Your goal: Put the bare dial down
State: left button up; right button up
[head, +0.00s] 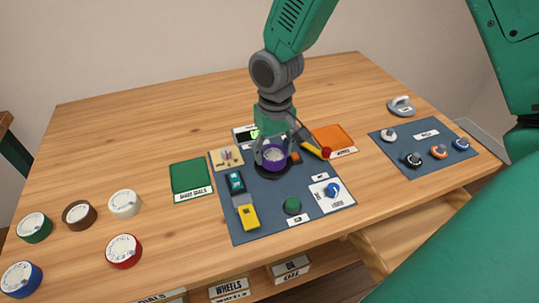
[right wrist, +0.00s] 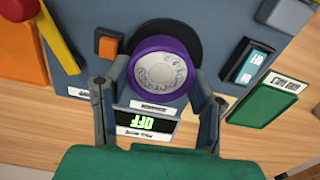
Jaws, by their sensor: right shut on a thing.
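A purple dial (head: 264,162) with a pale numbered face is at the black round pad on the blue-grey mat. It also shows in the right wrist view (right wrist: 160,78), with the black round pad (right wrist: 192,38) partly hidden behind it. My right gripper (head: 271,158) comes down from above and is shut on the purple dial, one finger on each side. I cannot tell whether the dial touches the pad. A green tray (head: 190,176) labelled for bare dials lies left of the mat and is empty. My left gripper is not in view.
A display (right wrist: 147,121) reads OFF. Several loose dials lie at left. An orange tray (head: 335,138) is empty.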

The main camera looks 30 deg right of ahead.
aim_at(274, 153)
jog(key=shift+d+f, duration=0.45)
jog(key=shift+f, duration=0.2)
jog(key=shift+c, duration=1.3)
jog(key=shift+a+r, duration=0.1)
jog(key=shift+a, duration=0.05)
jog(key=o, duration=1.6)
jog(key=shift+a, duration=0.4)
jog(key=shift+w+a+r, duration=0.1)
jog(key=shift+a+r, duration=0.05)
jog(key=shift+a, duration=0.3)
jog(key=shift+d+r, duration=0.1)
jog(key=shift+d, duration=0.1)
jog(key=r, duration=0.2)
jog(key=d+r+p, duration=0.1)
jog(key=r, duration=0.2)
jog(key=shift+d+r, duration=0.1)
jog(key=shift+r, duration=0.2)
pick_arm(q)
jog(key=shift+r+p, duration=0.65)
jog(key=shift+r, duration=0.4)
pick_arm(e)
notch_tip(274, 153, up, 6)
jog(key=a, duration=0.1)
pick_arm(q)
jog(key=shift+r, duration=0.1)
pick_arm(e)
jog(key=shift+r, duration=0.15)
